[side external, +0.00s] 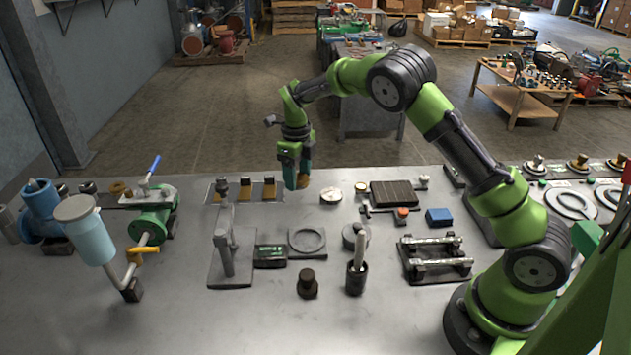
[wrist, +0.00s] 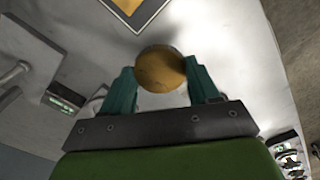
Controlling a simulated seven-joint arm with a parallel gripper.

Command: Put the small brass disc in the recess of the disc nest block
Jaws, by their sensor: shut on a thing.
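My gripper (wrist: 162,82) is shut on the small brass disc (wrist: 160,69), whose round face shows between the two green fingertips in the wrist view. In the side view my gripper (side external: 302,178) hangs above the back part of the table, and the disc shows only as a small brownish patch at its tips. A grey square block with a round ring-shaped recess (side external: 290,252) lies at mid table, nearer the camera than my gripper. It looks like the disc nest block, but I cannot be sure. My gripper is well apart from it.
A black box with a green label (side external: 270,256) sits beside the grey block, with an upright stand (side external: 225,240) to its left. A round gauge (side external: 331,195) lies right of my gripper. A dark knob (side external: 307,284) and a black cup (side external: 356,278) stand in front.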

